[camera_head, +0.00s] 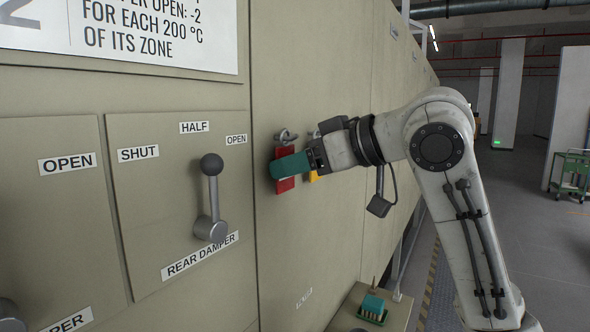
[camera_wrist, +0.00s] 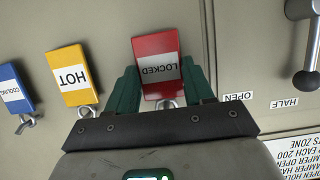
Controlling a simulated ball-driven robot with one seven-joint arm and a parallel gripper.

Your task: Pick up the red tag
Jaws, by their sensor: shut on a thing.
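The red tag (camera_wrist: 157,66) is marked LOCKED and hangs on a hook on the beige furnace panel. It also shows in the head view (camera_head: 285,185), partly covered by a teal finger. My gripper (camera_wrist: 160,85) has its two teal fingers on either side of the red tag, closed on its edges. In the head view my gripper (camera_head: 292,165) reaches in from the right against the panel. The tag's ring is still at its hook (camera_head: 285,136).
A yellow HOT tag (camera_wrist: 73,76) and a blue COOLING tag (camera_wrist: 15,88) hang beside the red one. The rear damper lever (camera_head: 212,200) stands left of the gripper. A small tray with a teal item (camera_head: 373,306) is below. Open floor lies at the right.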

